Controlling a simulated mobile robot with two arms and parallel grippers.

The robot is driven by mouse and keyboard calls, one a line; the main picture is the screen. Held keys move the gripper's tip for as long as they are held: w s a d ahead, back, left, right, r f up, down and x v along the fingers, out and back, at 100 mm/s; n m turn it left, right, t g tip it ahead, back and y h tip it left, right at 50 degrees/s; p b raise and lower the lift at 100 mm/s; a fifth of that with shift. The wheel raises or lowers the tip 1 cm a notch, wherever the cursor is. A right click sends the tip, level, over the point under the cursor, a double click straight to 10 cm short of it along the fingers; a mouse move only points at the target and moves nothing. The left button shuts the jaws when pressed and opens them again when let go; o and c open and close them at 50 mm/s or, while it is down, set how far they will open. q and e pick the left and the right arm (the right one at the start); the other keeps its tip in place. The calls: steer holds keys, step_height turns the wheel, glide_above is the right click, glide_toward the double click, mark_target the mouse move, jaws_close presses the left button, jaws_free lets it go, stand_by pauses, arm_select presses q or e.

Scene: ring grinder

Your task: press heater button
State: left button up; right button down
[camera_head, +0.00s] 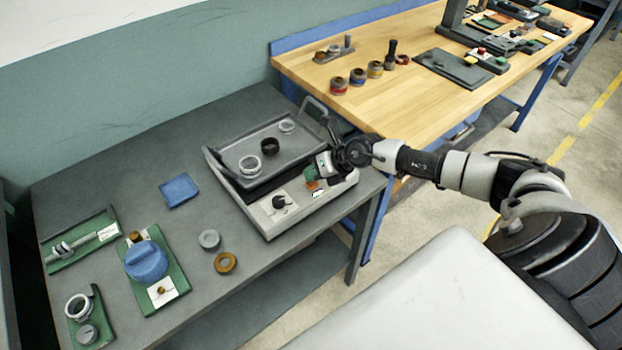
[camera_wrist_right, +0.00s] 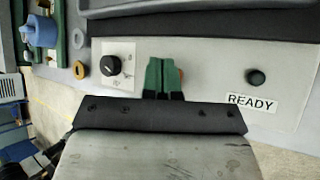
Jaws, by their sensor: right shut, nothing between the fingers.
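The heater (camera_head: 270,222) is a light grey box with a dark tray on top, near the right end of the grey table. Its front panel (camera_wrist_right: 215,75) fills the wrist view. My right gripper (camera_head: 311,182) is over this panel, its green fingers (camera_wrist_right: 163,78) shut together and empty. A red-orange button (camera_wrist_right: 182,74) shows only as a sliver beside the fingers, which hide most of it. I cannot tell whether they touch it. A black knob (camera_wrist_right: 113,63) is left of the fingers, and a dark green lamp (camera_wrist_right: 257,77) above a READY label (camera_wrist_right: 251,102) is right. My left gripper is not in view.
On the tray (camera_head: 220,160) are several rings. Left of the heater are a blue pad (camera_head: 179,190), a grey disc (camera_head: 209,239), a brass ring (camera_head: 225,262) and a blue-topped fixture (camera_head: 147,262). A wooden bench (camera_head: 430,105) with parts stands behind my right arm.

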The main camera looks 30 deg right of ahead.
steer(key=shift+r, duration=0.15)
step_height(320, 180, up, 6)
steer(key=p, duration=0.5)
steer(key=shift+p, duration=0.4)
stand_by(1.0)
